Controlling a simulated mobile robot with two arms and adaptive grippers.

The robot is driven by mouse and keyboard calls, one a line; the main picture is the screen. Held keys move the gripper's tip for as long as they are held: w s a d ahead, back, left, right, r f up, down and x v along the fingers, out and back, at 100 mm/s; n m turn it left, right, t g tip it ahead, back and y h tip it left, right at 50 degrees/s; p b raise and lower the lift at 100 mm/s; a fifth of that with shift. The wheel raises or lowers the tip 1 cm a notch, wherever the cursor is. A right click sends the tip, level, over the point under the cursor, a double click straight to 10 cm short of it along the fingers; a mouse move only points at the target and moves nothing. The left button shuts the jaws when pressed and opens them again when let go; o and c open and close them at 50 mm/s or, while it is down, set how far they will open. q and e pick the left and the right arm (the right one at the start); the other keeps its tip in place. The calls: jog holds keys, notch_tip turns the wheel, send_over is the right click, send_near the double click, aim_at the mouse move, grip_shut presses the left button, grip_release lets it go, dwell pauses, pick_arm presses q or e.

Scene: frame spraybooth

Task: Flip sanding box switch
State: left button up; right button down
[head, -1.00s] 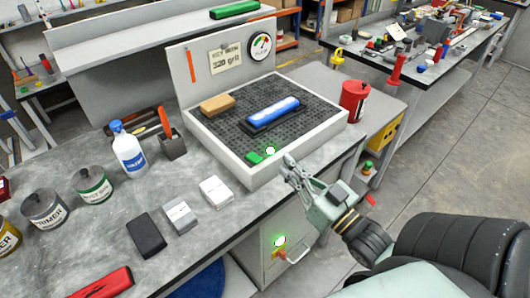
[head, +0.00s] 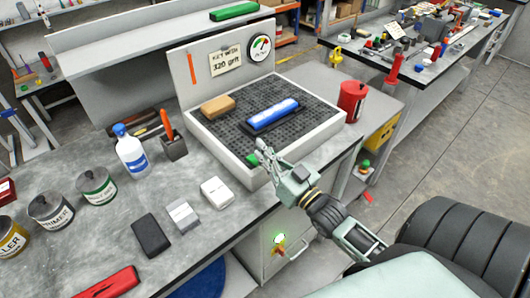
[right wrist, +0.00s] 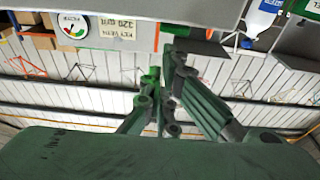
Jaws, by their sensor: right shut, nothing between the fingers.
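The sanding box (head: 208,138) is a pale grey tray with a black perforated top, standing on the bench. Its small green switch (head: 251,158) sits at the near front edge, partly hidden by my right gripper. My right gripper (head: 262,147) is shut and empty, its fingertips over the front edge right beside the switch. I cannot tell whether they touch. In the right wrist view my right gripper (right wrist: 172,62) points towards the box, with a green patch beside the fingers. My left gripper is not in view.
A blue sanding block (head: 272,113) and a tan block (head: 217,105) lie on the box. A gauge (head: 260,47) is on the panel behind. A red can (head: 352,101) stands to the right. White, grey and black blocks lie at left front. A green light (head: 279,238) glows on the cabinet below.

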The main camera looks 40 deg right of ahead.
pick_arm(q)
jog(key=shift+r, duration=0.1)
pick_arm(e)
jog(key=shift+s+f, duration=0.2)
jog(key=shift+f, duration=0.45)
